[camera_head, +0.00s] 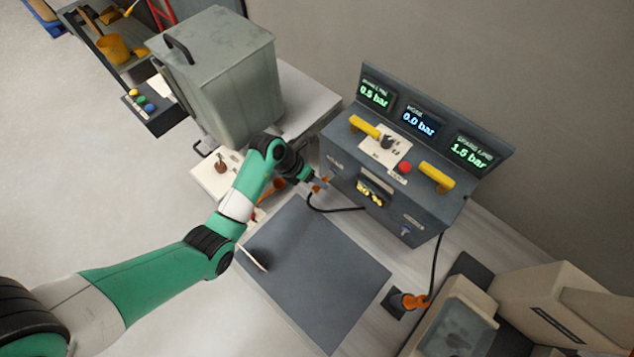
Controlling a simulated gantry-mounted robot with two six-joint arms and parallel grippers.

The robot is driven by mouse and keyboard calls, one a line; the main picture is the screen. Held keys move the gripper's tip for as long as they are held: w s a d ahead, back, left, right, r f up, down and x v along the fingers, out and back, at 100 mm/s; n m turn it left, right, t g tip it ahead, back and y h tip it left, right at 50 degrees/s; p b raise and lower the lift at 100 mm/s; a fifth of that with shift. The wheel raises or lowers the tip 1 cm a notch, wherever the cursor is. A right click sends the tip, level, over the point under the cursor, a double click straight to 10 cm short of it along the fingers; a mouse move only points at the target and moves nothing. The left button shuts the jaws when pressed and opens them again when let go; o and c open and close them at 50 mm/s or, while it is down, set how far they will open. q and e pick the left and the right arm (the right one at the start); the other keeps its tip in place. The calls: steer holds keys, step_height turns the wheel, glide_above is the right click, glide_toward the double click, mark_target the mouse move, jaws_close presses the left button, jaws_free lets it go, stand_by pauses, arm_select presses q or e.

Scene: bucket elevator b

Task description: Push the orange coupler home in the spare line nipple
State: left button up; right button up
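My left gripper (317,184) is at the left end of the control box's front face. Small orange parts show at its fingertips, and a black hose loops from just below them to the box front. I cannot tell whether the fingers are shut on an orange part or how it sits against the box. Another orange coupler (412,301) is at a small black holder on the bench, right of the mat, with a black hose running up to the box's right side. The control box (345,150) has displays reading 0.5, 0.0 and 1.5 bar. My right gripper is out of view.
A dark grey mat (320,275) lies in front of the box, with a thin pale-edged item (252,259) at its left. Yellow handles (437,176) stand on the box. A large grey bin (222,85) is behind left; a beige machine (545,310) is at lower right.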

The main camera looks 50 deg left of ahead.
arm_select(q)
steer(key=shift+x, duration=0.95)
jaws_close()
